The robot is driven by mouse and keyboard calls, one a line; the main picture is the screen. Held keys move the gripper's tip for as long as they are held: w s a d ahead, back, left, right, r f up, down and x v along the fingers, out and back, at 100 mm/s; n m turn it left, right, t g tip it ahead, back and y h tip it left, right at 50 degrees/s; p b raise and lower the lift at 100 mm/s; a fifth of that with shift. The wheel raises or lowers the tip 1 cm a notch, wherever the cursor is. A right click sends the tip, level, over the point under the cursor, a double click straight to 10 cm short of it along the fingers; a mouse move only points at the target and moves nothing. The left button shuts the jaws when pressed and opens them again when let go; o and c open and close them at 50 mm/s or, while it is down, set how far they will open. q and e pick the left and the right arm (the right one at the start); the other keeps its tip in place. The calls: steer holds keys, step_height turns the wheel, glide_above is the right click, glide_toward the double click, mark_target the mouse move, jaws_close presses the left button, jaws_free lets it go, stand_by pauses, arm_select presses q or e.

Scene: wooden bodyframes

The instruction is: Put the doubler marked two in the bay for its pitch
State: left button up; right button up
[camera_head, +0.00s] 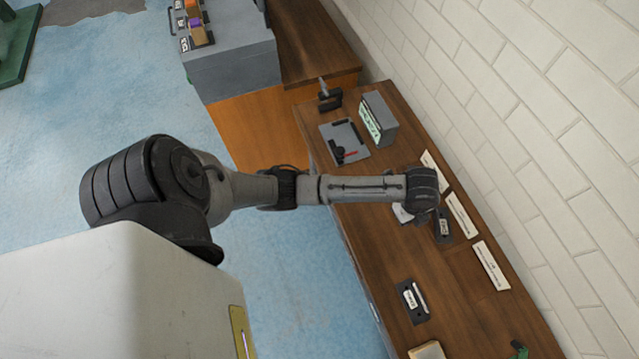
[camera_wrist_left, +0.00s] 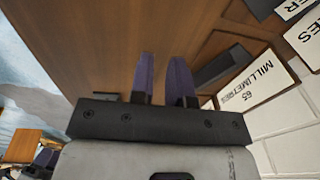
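My left gripper (camera_head: 425,212) is low over the wooden bench in the head view. Its two purple fingers (camera_wrist_left: 164,75) are apart in the left wrist view, with only bare wood visible between them. A dark block (camera_wrist_left: 222,67) lies just right of the fingers, beside a card reading 65 millimetres (camera_wrist_left: 255,85). In the head view a dark plate with a white label (camera_head: 444,226) lies right of the gripper, and another dark labelled plate (camera_head: 412,301) lies nearer the front. Their markings are too small to read, so I cannot tell which doubler is marked two. My right gripper is out of view.
White cards (camera_head: 490,265) line the wall side of the bench (camera_head: 385,255). A grey tray with a red item (camera_head: 344,142), a grey box (camera_head: 379,119) and a dark clamp-like tool (camera_head: 329,97) stand at the far end. Bare wood lies between the two plates.

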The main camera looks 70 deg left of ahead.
arm_select(q)
steer(key=s+d+n, duration=0.1)
steer(key=s+n, duration=0.1)
steer(key=s, duration=0.2)
steer(key=s+d+f+n, duration=0.1)
steer(key=s+n, duration=0.1)
steer(key=s, duration=0.2)
steer(key=s+d+f+n+t, duration=0.1)
steer(key=s+n, duration=0.1)
steer(key=s, duration=0.2)
steer(key=shift+s+d+h, duration=0.2)
steer(key=shift+s+h, duration=0.1)
steer(key=shift+s, duration=0.1)
steer(key=s+a+r+n+t+y, duration=0.1)
steer(key=s+r+n, duration=0.3)
steer(key=s+n, duration=0.5)
steer(key=s+a, duration=0.1)
steer(key=s, duration=0.2)
steer(key=shift+s+a+r+t, duration=0.15)
steer(key=shift+s+a+t, duration=0.05)
steer(key=shift+s+t, duration=0.15)
step_height(320, 180, up, 29)
steer(key=p, duration=2.8)
steer(key=shift+p, duration=0.35)
